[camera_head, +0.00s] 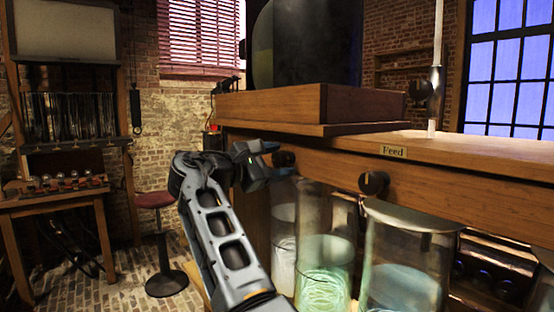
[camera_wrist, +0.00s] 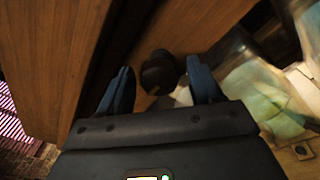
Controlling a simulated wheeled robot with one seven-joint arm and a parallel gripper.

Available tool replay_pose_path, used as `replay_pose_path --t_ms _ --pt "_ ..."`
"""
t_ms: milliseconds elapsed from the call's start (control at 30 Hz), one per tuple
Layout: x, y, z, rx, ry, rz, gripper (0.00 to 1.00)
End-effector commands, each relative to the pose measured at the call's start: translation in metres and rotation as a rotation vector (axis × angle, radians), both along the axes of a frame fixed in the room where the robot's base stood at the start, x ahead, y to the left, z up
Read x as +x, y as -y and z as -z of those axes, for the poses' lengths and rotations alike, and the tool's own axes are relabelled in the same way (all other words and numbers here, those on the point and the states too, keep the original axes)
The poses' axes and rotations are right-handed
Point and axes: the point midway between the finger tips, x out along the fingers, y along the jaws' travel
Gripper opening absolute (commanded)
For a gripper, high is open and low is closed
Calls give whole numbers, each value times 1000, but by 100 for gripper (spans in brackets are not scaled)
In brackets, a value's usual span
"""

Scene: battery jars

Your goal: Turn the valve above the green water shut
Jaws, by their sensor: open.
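A dark round valve knob (camera_head: 284,158) sits on the front of the wooden bench, near the tips of my gripper (camera_head: 268,160). In the wrist view the knob (camera_wrist: 158,74) lies between the two open fingers of my gripper (camera_wrist: 159,78), with no clear contact. The jar of green water (camera_head: 323,272) stands below the bench edge, right of the gripper; its green (camera_wrist: 272,108) shows blurred at right in the wrist view. A second dark knob (camera_head: 373,184) is further right. I cannot tell for certain which knob serves the green jar.
A jar with pale contents (camera_head: 284,245) stands left of the green one, and a jar with bluish water (camera_head: 405,285) right of it. The wooden bench front (camera_head: 460,200) is close above the jars. A red stool (camera_head: 154,201) stands on the floor at left.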

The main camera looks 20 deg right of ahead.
Motion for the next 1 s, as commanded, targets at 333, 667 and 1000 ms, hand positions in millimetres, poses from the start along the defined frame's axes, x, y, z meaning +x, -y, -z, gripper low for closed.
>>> replay_pose_path --t_ms 333,667,1000 --pt "1 1 0 0 0 0 57" --pt "0 1 0 0 0 0 25" --pt "0 1 1 3 8 1 10"
